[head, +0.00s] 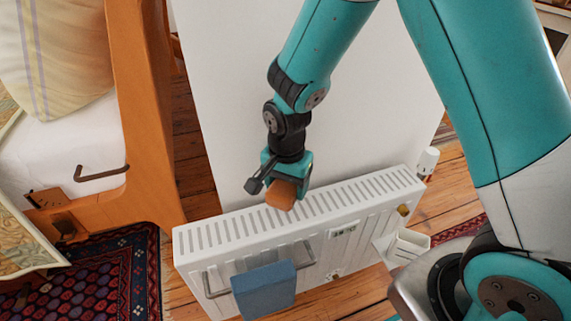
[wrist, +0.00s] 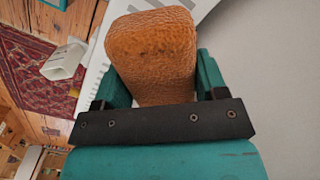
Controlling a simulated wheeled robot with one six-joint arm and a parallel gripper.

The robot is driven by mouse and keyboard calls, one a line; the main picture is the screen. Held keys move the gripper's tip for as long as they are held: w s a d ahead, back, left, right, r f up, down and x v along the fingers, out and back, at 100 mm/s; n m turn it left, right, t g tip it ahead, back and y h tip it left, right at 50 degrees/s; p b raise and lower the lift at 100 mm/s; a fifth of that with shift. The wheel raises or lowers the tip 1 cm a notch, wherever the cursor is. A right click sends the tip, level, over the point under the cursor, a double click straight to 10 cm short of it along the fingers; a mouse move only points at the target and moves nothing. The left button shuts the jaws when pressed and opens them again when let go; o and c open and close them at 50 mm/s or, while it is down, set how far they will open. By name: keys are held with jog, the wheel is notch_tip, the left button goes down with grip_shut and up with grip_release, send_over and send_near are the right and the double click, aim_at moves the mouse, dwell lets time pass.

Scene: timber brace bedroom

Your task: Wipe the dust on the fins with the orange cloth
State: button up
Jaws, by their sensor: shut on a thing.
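My gripper (head: 280,186) is shut on the orange cloth (head: 282,194), a folded or padded piece with a rounded end. The cloth also fills the middle of the wrist view (wrist: 152,50), between the two teal fingers. It is over the slotted top of a white radiator (head: 240,228), near the middle of its length. I cannot tell whether the cloth touches the slats. The fins are the row of slots along the radiator's top (head: 350,197). No dust can be made out on them at this size.
A blue cloth (head: 264,288) hangs on a rail at the radiator's front. A white valve knob (head: 428,160) stands at its right end, and a white open box (head: 408,244) is at the right. A wooden bed (head: 146,110) stands left. A white wall (head: 215,90) rises behind.

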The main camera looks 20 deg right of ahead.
jog(key=shift+w+r+p, duration=0.15)
jog(key=shift+r+p, duration=0.5)
jog(key=shift+r, duration=0.25)
jog(key=shift+w+r+p, duration=0.1)
jog(key=shift+r+p, duration=0.55)
jog(key=shift+r, duration=0.2)
